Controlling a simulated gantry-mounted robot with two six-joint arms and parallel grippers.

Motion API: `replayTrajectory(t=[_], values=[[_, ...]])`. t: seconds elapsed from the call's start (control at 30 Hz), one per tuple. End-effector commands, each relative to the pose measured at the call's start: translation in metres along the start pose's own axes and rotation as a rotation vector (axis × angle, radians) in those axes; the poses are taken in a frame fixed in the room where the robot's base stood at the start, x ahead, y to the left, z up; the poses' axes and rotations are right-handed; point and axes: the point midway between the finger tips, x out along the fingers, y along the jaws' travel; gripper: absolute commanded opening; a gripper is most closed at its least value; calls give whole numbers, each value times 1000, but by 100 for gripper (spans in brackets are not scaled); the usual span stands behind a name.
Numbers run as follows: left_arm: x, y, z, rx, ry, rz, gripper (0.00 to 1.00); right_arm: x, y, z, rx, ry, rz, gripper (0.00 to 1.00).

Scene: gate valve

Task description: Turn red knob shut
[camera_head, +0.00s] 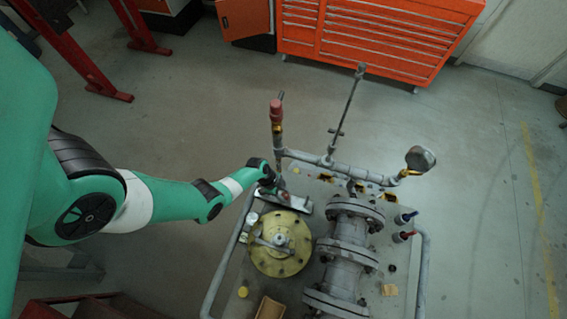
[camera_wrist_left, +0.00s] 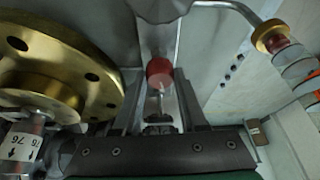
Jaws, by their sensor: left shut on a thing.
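The red knob (camera_wrist_left: 159,71) shows in the left wrist view as a small red cylinder on a stem, between the two fingers of my left gripper (camera_wrist_left: 160,88). The gripper is shut on it. In the head view my left gripper (camera_head: 280,191) is over the back left of the valve rig, just behind the yellow round flange (camera_head: 279,243). The knob is mostly hidden by the gripper there. My right gripper is in neither view.
A pipe with a red-capped fitting (camera_head: 276,112) rises behind the gripper. A pressure gauge (camera_head: 420,158) stands at the back right. Grey flanged pipework (camera_head: 346,262) and a red-handled valve (camera_head: 406,236) lie to the right. An orange tool cabinet (camera_head: 365,35) stands behind.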

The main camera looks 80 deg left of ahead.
Motion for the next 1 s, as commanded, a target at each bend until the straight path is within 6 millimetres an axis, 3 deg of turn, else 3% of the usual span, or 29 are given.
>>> replayTrajectory(t=[0.4,0.97,1.0], values=[[1,-2,1,205,-3,83,0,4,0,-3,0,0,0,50],[0,-1,1,241,-4,98,0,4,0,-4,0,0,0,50],[0,-1,1,241,-4,98,46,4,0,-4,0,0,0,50]])
